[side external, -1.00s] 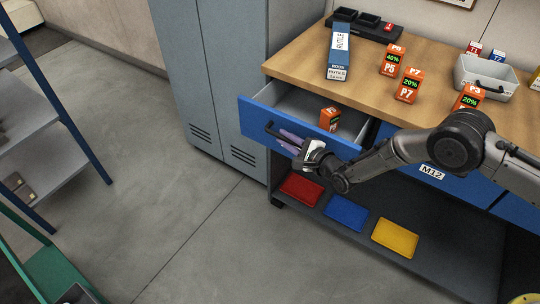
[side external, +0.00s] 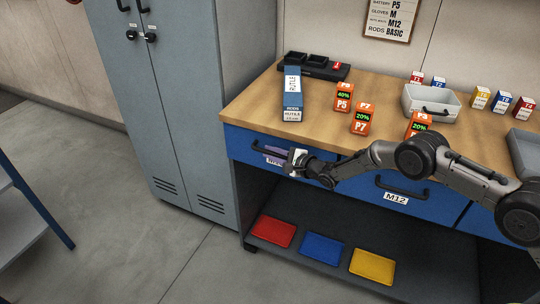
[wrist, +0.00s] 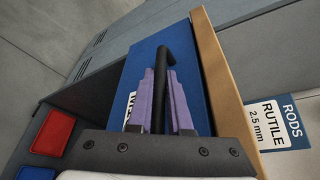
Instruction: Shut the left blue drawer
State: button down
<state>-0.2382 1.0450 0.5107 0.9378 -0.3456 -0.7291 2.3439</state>
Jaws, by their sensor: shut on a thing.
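The left blue drawer (side external: 240,142) is in the bench under the wooden top, and its front looks flush with the bench, with no opening visible above it. Its black bar handle (side external: 260,147) is on the front. My gripper (side external: 275,154) has its purple fingers shut on that handle. In the wrist view the blue drawer front (wrist: 196,75) fills the middle, and the black handle (wrist: 161,58) runs between the two purple fingers of my gripper (wrist: 160,88). The drawer's white label is partly hidden behind the fingers.
The middle blue drawer (side external: 362,195), labelled M12, is shut beside it. Orange battery boxes (side external: 361,120), a blue rod box (side external: 292,95) and a grey bin (side external: 430,103) stand on the bench top (side external: 325,120). Red, blue and yellow pads lie on the lower shelf (side external: 330,235).

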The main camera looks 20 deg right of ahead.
jog(key=shift+w+d+r, duration=0.1)
jog(key=shift+w+d, duration=0.05)
jog(key=shift+d, duration=0.15)
jog(key=c, duration=0.8)
grip_release()
jog(key=shift+c, duration=0.2)
jog(key=shift+r, duration=0.1)
jog(key=v, duration=1.3)
jog(key=shift+s+f, duration=0.2)
jog(key=shift+s, duration=0.3)
